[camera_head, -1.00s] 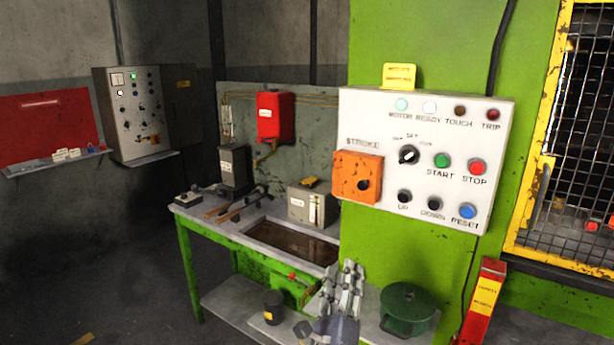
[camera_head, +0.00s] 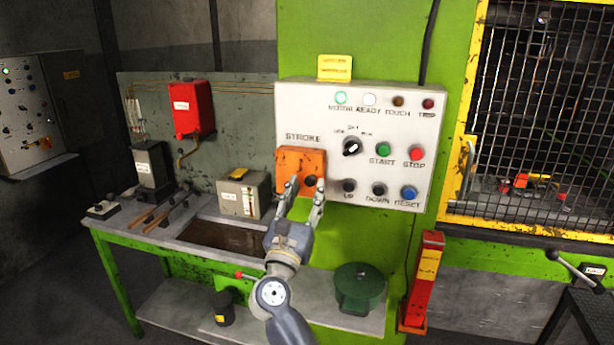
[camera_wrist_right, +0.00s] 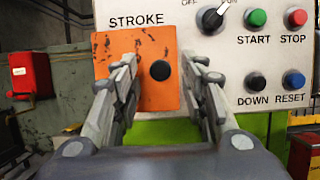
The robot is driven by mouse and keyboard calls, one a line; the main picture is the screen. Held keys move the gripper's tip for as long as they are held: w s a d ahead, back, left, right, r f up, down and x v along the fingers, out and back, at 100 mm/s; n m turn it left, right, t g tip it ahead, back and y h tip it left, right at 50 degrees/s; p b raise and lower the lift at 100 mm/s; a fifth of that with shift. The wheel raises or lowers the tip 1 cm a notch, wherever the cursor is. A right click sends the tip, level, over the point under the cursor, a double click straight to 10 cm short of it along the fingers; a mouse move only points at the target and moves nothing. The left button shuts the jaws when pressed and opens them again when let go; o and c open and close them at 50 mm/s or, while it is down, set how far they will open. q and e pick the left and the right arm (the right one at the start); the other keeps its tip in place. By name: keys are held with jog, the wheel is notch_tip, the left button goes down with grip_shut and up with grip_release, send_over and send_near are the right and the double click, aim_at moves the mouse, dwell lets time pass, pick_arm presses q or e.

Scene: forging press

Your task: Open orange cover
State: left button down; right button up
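The orange cover (camera_head: 300,169) is a scuffed square plate with a dark round hole or knob, under the word STROKE on the white control panel (camera_head: 358,118). It lies flat against the panel and looks closed. My right gripper (camera_head: 305,187) is open in front of its lower part, with the fingers pointing up at it. In the right wrist view, the cover (camera_wrist_right: 138,68) shows between and behind the spread fingers (camera_wrist_right: 165,72), which partly hide its sides. I cannot tell whether a fingertip touches it. My left gripper is not in view.
Beside the cover are a selector knob (camera_head: 351,148), a green START button (camera_head: 383,150) and a red STOP button (camera_head: 417,153). A workbench (camera_head: 160,249) with a grey box (camera_head: 243,193) stands left. A green pot (camera_head: 359,288) and red post (camera_head: 422,280) are below.

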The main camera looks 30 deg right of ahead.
jog(key=shift+w+d+r, duration=0.35)
jog(key=shift+w+d, duration=0.05)
jog(key=shift+w, duration=0.05)
jog(key=shift+w+d+r+p, duration=0.1)
jog(key=shift+w+d+p, duration=0.1)
jog(key=shift+d+p, duration=0.15)
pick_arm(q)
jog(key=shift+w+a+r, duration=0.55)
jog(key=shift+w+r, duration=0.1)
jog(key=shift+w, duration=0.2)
pick_arm(e)
grip_shut()
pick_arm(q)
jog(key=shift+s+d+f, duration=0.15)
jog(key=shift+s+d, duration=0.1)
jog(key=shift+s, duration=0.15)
